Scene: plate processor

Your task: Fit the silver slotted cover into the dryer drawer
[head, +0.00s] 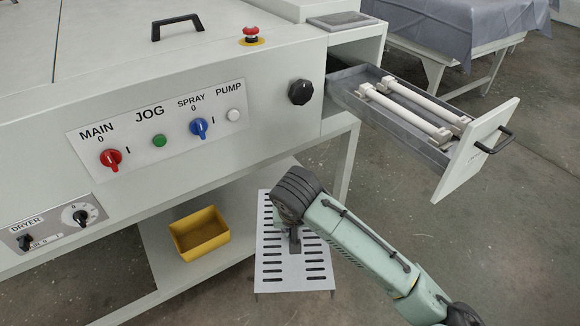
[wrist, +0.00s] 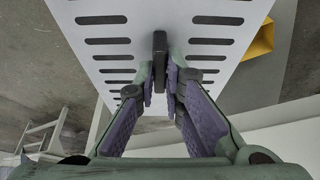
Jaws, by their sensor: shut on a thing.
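The silver slotted cover (head: 293,276) is a flat plate with rows of dark slots. It is in the lower middle of the head view, beside the machine's lower shelf, and fills the upper part of the wrist view (wrist: 160,15). My gripper (wrist: 159,80) is shut on the dark handle (wrist: 160,45) at the cover's middle. In the head view my wrist hides the far part of the cover. The open drawer (head: 478,150) sticks out of the machine at the upper right, with a white front, a black handle and two pale rollers (head: 405,112) inside.
A yellow bin (head: 199,233) stands on the lower shelf, left of the cover. The machine's control panel (head: 158,130) is above, with a black knob (head: 300,92) near the drawer. A cloth-covered table (head: 455,25) stands behind. Floor below the drawer is clear.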

